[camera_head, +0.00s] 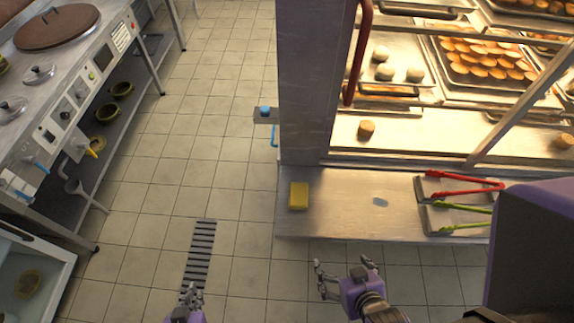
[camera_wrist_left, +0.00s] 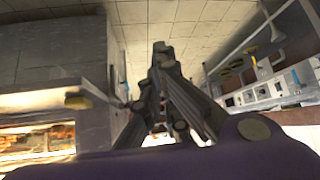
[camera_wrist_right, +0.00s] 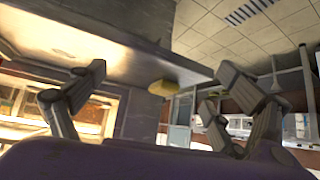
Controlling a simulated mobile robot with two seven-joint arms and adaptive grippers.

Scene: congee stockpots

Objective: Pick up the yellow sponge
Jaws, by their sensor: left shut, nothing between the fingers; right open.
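The yellow sponge (camera_head: 299,196) lies on the left end of the steel counter (camera_head: 345,218), near its left edge. It also shows in the right wrist view (camera_wrist_right: 163,88), between and beyond the open fingers, and at the left in the left wrist view (camera_wrist_left: 77,102). My right gripper (camera_head: 328,282) is open and empty, in front of the counter's near edge and apart from the sponge. My left gripper (camera_head: 191,294) is shut and empty over the floor at the bottom of the head view, left of the counter.
Tongs with red (camera_head: 470,186) and green (camera_head: 468,209) handles lie on trays at the counter's right. A pillar (camera_head: 308,90) and a glass case of pastries rise behind the sponge. A cooking station (camera_head: 75,90) stands at left. Open tiled floor (camera_head: 165,170) lies between.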

